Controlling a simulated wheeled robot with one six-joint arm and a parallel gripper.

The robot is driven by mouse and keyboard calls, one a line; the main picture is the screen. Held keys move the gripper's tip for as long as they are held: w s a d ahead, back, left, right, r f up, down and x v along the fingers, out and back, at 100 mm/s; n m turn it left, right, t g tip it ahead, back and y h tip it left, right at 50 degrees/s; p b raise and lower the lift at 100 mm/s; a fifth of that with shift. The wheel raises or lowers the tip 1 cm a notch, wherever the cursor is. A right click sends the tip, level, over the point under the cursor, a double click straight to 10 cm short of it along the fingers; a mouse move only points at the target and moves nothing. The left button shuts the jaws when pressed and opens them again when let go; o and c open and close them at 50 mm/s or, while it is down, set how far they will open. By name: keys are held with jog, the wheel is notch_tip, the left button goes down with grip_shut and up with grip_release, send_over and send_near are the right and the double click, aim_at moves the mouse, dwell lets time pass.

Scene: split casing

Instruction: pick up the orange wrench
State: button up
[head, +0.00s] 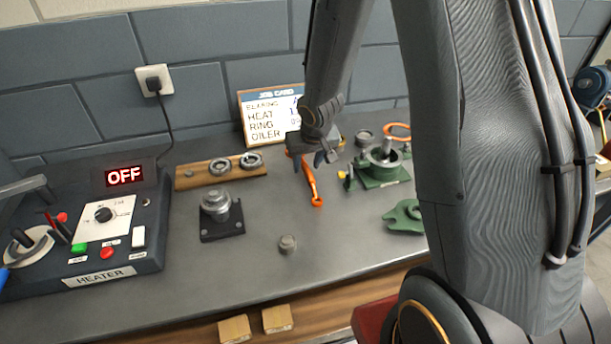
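The orange wrench (312,187) lies on the grey bench top in the middle of the head view, its ring end towards the front edge. My gripper (326,160) points down over the wrench's far end and hides part of it. A bit of orange shows just left of the gripper. The gripper's fingers are small and dark here, and I cannot tell how far apart they are or whether they touch the wrench.
A green casing part (380,166) stands right of the wrench, with another green piece (405,216) in front. A heater (105,225) reading OFF is at the left. A bearing puck on a black base (218,212), a small grey cap (288,243) and a job card (268,115) are nearby.

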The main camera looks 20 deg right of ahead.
jog(key=shift+b+x, duration=0.55)
jog(key=shift+x, duration=0.55)
grip_shut()
jog(key=shift+r, duration=0.1)
jog(key=shift+r, duration=0.1)
